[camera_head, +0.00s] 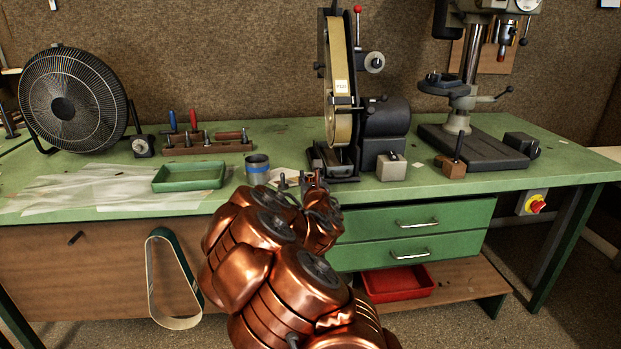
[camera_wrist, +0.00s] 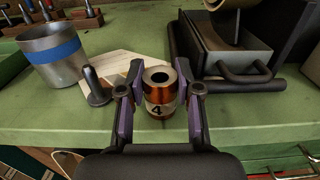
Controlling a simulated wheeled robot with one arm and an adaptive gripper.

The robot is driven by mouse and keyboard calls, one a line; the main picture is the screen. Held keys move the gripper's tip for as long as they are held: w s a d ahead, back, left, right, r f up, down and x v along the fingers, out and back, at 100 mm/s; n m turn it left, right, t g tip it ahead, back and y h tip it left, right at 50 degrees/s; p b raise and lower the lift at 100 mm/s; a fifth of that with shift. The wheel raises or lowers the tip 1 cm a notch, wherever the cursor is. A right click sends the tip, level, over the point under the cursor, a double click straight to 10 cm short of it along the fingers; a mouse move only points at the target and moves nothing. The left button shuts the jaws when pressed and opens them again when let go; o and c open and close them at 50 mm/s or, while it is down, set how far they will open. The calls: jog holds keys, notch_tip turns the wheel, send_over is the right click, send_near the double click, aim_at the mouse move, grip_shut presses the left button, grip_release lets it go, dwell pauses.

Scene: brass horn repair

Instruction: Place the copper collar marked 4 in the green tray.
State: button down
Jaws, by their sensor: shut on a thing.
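The copper collar marked 4 (camera_wrist: 158,107) stands upright between the fingers of my gripper (camera_wrist: 158,88) in the wrist view, its label facing the camera. My gripper is shut on it, one finger on each side. I cannot tell whether the collar touches the bench. In the head view my gripper (camera_head: 313,180) is small and partly hidden by my copper-coloured arm, near the bench's front edge. The green tray (camera_head: 188,186) lies on the bench to the left of my gripper and looks empty. A green edge at the wrist view's far left may be this tray.
A grey cup with a blue band (camera_head: 257,170) stands between the tray and my gripper. A dark peg (camera_wrist: 95,88) stands left of the collar. A belt grinder (camera_head: 342,120) stands behind and right. Pale sheets (camera_head: 70,192) lie left of the tray.

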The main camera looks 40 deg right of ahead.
jog(key=c, duration=0.8)
grip_release()
jog(key=shift+f, duration=0.1)
jog(key=shift+r+p, duration=0.2)
jog(key=shift+p, duration=0.1)
jog(key=shift+s+a+f, duration=0.15)
jog(key=shift+s+a, duration=0.05)
jog(key=shift+a, duration=0.05)
jog(key=b+v, duration=0.1)
jog(key=v, duration=0.4)
jog(key=shift+s+a, duration=0.1)
jog(key=shift+s+f+b, duration=0.15)
jog(key=shift+s+b, duration=0.1)
jog(key=shift+b, duration=0.7)
jog(key=b, duration=0.9)
send_near(310, 179)
jog(key=shift+s+a, duration=0.15)
jog(key=shift+s, duration=0.2)
